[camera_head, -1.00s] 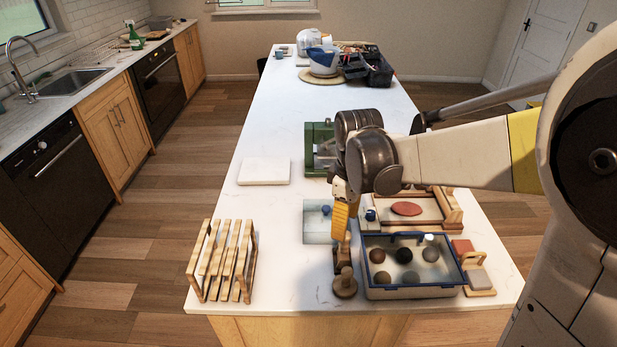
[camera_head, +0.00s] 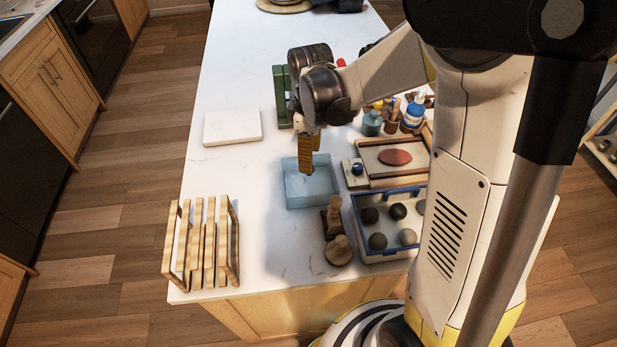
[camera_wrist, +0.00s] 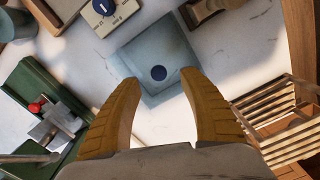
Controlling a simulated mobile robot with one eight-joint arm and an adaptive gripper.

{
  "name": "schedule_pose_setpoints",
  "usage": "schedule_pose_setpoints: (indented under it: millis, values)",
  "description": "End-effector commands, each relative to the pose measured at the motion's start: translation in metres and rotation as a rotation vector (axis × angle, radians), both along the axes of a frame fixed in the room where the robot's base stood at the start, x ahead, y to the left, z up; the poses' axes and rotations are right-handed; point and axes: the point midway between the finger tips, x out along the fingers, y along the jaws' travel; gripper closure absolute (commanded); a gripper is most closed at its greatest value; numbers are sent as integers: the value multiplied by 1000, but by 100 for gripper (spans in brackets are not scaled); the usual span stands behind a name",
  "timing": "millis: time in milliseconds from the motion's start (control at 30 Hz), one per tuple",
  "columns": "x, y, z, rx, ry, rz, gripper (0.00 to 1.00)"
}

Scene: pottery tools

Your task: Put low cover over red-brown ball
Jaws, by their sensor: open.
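The low cover (camera_head: 297,191) is a pale blue, see-through square box on the white worktop, left of the ball tray. In the wrist view the cover (camera_wrist: 178,48) shows its dark blue round knob between my fingertips. My gripper (camera_head: 307,168) points down over the cover, open and empty. Its two yellow-brown fingers (camera_wrist: 157,80) are spread either side of the knob in the wrist view; I cannot tell how far above it they are.
Wooden stamps (camera_head: 338,250) stand between cover and tray. A framed board with a red disc (camera_head: 395,157) and a small dial box (camera_head: 354,172) lie behind the tray. A green press (camera_head: 283,97), a white slab (camera_head: 232,126) and a wooden rack (camera_head: 203,245) surround the clear left worktop.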

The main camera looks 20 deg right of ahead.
Motion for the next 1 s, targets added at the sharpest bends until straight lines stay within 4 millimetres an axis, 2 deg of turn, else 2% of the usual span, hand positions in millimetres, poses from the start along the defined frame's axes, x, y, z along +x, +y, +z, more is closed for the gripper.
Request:
schedule_pose_setpoints:
  millis: [167,433,667,767,833,867,1000]
  values:
    - [1,0,-13,0,0,0,50]
    - [3,1,-53,0,0,0,50]
    - [3,1,-55,0,0,0,50]
    - [3,1,-55,0,0,0,76]
    - [3,1,-55,0,0,0,97]
    - [3,1,-55,0,0,0,100]
    - [3,1,-55,0,0,0,100]
